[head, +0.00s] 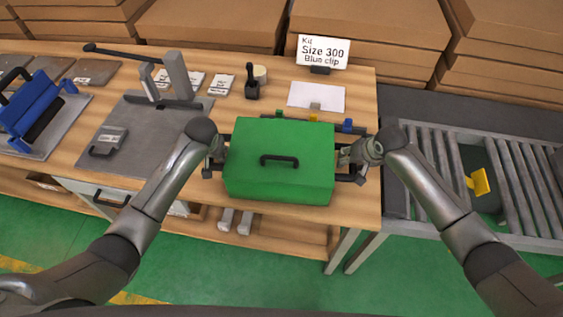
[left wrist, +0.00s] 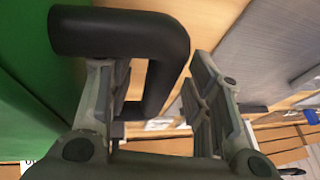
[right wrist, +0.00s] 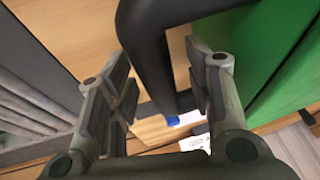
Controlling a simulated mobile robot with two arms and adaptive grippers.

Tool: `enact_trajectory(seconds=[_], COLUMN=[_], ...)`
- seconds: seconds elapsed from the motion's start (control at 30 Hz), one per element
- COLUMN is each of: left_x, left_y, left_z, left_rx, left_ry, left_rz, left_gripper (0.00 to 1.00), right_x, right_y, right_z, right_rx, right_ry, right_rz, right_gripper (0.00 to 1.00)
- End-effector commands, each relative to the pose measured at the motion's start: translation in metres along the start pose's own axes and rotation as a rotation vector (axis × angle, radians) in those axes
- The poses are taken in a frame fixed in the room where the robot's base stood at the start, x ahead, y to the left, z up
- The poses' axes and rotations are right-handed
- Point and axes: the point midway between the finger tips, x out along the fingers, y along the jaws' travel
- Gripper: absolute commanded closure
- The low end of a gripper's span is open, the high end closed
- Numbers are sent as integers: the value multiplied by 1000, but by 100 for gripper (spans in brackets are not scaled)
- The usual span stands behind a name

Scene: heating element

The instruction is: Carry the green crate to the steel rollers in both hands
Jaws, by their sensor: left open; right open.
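A grey mat (head: 125,165) with metal parts lies left of the crate. A blue fixture (head: 35,105) stands at far left. A sign (head: 323,50) and white paper (head: 316,96) are behind the crate. Cardboard boxes (head: 370,22) line the back.

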Motion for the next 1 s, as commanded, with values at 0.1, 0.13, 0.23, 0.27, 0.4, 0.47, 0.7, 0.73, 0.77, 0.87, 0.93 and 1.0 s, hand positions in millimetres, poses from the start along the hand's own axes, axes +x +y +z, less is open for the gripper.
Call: enact_trajectory(seconds=[0.1,0.13,0.23,0.27,0.4,0.47,0.7,0.73,0.77,0.87,0.93,1.0], left_x=[0,0,0,0,0,0,0,0,0,0,0,0], left_y=[0,0,0,0,0,0,0,0,0,0,0,0], left_z=[0,0,0,0,0,0,0,0,0,0,0,0], left_rx=[0,0,0,0,0,0,-1,-1,-1,-1,-1,-1], left_ry=[0,0,0,0,0,0,0,0,0,0,0,0], left_rz=[0,0,0,0,0,0,0,0,0,0,0,0], left_gripper=[53,53,63,67,85,93,100,100,100,100,100,100], right_x=[0,0,0,0,0,0,0,0,0,0,0,0], right_y=[0,0,0,0,0,0,0,0,0,0,0,0], right_z=[0,0,0,0,0,0,0,0,0,0,0,0], right_rx=[0,0,0,0,0,0,0,0,0,0,0,0], right_ry=[0,0,0,0,0,0,0,0,0,0,0,0], right_rz=[0,0,0,0,0,0,0,0,0,0,0,0], right_gripper=[53,53,63,67,85,93,100,100,100,100,100,100])
